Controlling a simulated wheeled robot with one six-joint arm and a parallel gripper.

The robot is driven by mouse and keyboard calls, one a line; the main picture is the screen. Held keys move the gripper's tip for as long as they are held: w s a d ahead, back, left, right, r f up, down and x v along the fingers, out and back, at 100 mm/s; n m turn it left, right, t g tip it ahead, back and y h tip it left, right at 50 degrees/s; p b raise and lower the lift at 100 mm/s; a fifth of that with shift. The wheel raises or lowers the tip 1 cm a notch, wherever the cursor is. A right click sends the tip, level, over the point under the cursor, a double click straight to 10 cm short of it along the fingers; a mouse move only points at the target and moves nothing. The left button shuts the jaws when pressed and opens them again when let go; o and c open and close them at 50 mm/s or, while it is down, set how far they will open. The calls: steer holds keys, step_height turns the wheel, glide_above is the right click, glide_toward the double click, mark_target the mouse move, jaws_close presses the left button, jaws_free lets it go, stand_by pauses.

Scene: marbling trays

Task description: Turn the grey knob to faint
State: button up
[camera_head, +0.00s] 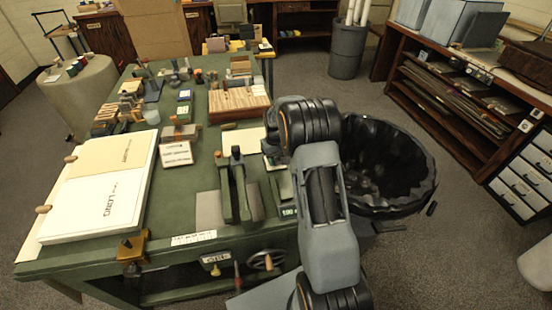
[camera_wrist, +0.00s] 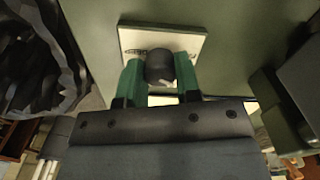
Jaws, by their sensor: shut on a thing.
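The grey knob (camera_wrist: 160,66) stands on a pale plate (camera_wrist: 188,40) on a green surface in the wrist view. The plate carries dark lettering at its left, partly covered and too small to read. My gripper (camera_wrist: 160,78) has its two green fingertips on either side of the knob and is shut on it. I cannot tell which mark the knob points to. In the head view my arm hides the knob and the gripper fingers.
A black lined bin (camera_head: 410,190) stands right of the green table (camera_head: 110,245); its crumpled liner shows at left in the wrist view (camera_wrist: 35,60). A green upright device (camera_head: 236,190) stands left of my arm. A white board (camera_head: 90,215) lies at the table's left.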

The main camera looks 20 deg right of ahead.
steer(key=o, duration=0.9)
steer(key=shift+o, duration=0.2)
step_height(320, 180, up, 14)
stand_by(0.5)
steer(key=s+a+r+t+p, duration=0.1)
steer(key=s+a+r, duration=0.2)
steer(key=s, duration=0.9)
steer(key=s+a+r+t+p, duration=0.1)
steer(key=s+a+r+t, duration=0.1)
steer(key=s+a, duration=0.6)
steer(key=shift+s+a+r+m+t+p, duration=0.3)
steer(key=shift+s+r, duration=0.4)
steer(key=shift+s, duration=2.05)
